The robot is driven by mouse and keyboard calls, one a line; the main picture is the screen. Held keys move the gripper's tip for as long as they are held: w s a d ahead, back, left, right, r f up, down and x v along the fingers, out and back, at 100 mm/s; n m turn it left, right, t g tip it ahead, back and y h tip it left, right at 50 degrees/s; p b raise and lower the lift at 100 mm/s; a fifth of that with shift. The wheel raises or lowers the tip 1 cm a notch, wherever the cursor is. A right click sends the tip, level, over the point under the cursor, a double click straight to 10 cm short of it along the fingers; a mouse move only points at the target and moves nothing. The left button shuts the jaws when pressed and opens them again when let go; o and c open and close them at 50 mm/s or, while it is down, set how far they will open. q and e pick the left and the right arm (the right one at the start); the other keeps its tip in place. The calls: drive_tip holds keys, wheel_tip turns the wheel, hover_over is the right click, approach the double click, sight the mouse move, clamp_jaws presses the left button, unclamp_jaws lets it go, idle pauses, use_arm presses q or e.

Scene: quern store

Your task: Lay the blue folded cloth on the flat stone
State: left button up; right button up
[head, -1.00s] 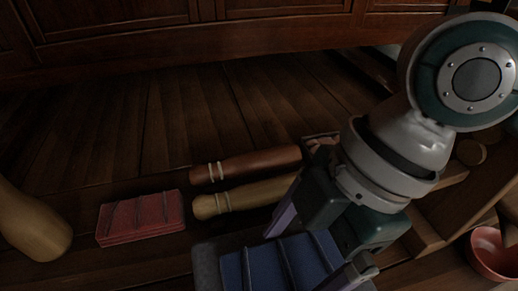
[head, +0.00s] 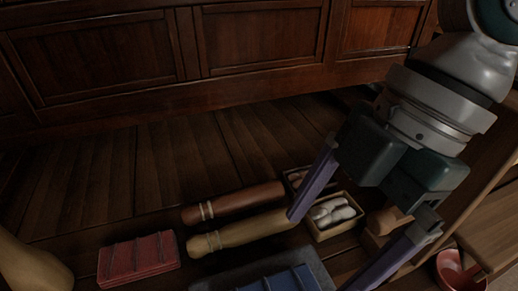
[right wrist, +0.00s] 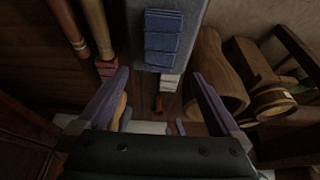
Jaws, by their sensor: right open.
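The blue folded cloth (head: 290,281) lies flat on the grey flat stone (head: 238,276) at the bottom of the head view, partly cut off by the frame edge. In the right wrist view the cloth (right wrist: 162,38) rests wholly within the stone's visible face (right wrist: 191,12), with dark bands across it. My right gripper (head: 320,254) is open and empty, its two purple fingers apart and above the stone. In the right wrist view the cloth is beyond the fingertips (right wrist: 160,75), apart from them. My left gripper is out of view.
A red folded cloth (head: 138,261) lies left of the stone. A brown roll (head: 235,202) and a tan roll (head: 240,232) lie behind it. A box of white rolls (head: 333,214) stands at right, with a red bowl (head: 452,272) beyond. Bare boards lie behind the rolls.

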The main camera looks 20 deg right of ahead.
drive_tip(key=s+a+f+m+t, duration=0.2)
drive_tip(key=s+a+m+t, duration=0.15)
drive_tip(key=m, duration=0.35)
drive_tip(key=s+d+f+m+h, duration=0.1)
drive_tip(key=s+d+m+h, duration=0.3)
drive_tip(key=d+m, duration=0.5)
drive_tip(key=shift+s+d+f+m, duration=0.3)
drive_tip(key=shift+s+d+f, duration=0.05)
drive_tip(key=shift+s, duration=0.05)
